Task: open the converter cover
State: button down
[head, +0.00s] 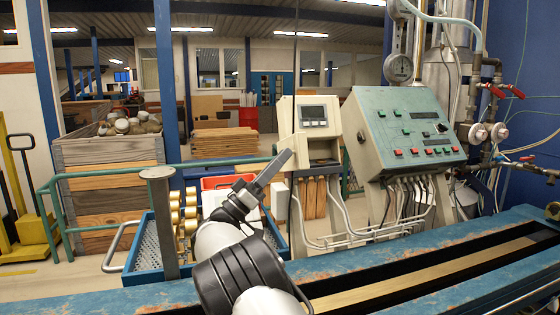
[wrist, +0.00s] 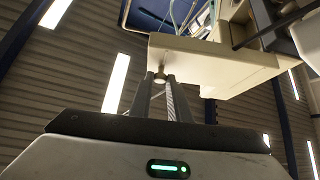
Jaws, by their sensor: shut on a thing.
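The converter (head: 287,118) is a cream box with a small dark display, standing behind the bench left of the green control panel. In the wrist view, a cream panel (wrist: 215,68), which looks like the converter cover, juts out overhead, seen from below. A small round knob (wrist: 160,77) sits at its near left edge. My gripper (wrist: 160,88) is shut on this knob, with both fingers reaching up to it. In the head view my gripper (head: 283,160) points up and right to the converter's lower left; its grip on the knob is too small to tell there.
The sloped green control panel (head: 403,113) with buttons stands right of the converter. Cables hang below both. A blue trolley (head: 145,262) with brass parts (head: 190,215) and a red bin (head: 222,182) stands left of my arm. The blue bench (head: 400,262) crosses the front.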

jog(key=shift+r, duration=0.1)
jog(key=c, duration=1.7)
grip_release()
jog(key=v, duration=1.7)
jog(key=shift+a+f, duration=0.15)
jog(key=shift+f, duration=0.1)
